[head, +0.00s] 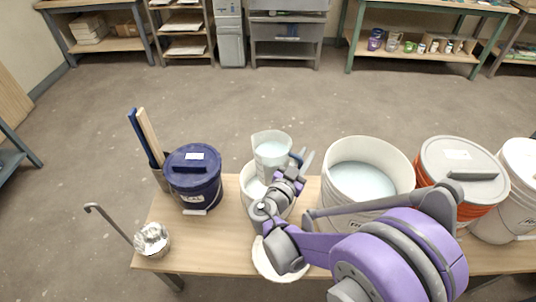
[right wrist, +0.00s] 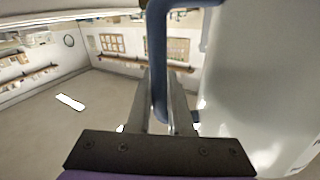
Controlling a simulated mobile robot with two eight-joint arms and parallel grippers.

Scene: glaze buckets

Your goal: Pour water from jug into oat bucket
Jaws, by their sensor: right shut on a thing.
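My right gripper (head: 298,164) is shut on the blue handle of a translucent jug (head: 270,150). In the right wrist view the blue handle (right wrist: 157,60) runs between the fingers, and the jug's pale wall (right wrist: 250,70) fills the right side. The jug looks close to upright, with pale contents that look like water. It is above a small white open bucket (head: 248,182), partly hidden by the jug and my arm. I cannot read a label on that bucket, so I cannot tell whether it is the oat bucket. My left gripper is out of view.
A lidded dark blue bucket (head: 194,180) stands left of the white one, and a large open bucket of pale liquid (head: 362,180) stands right. A lidded orange bucket (head: 460,172) is farther right. A metal ladle (head: 152,240) is at the table's left front.

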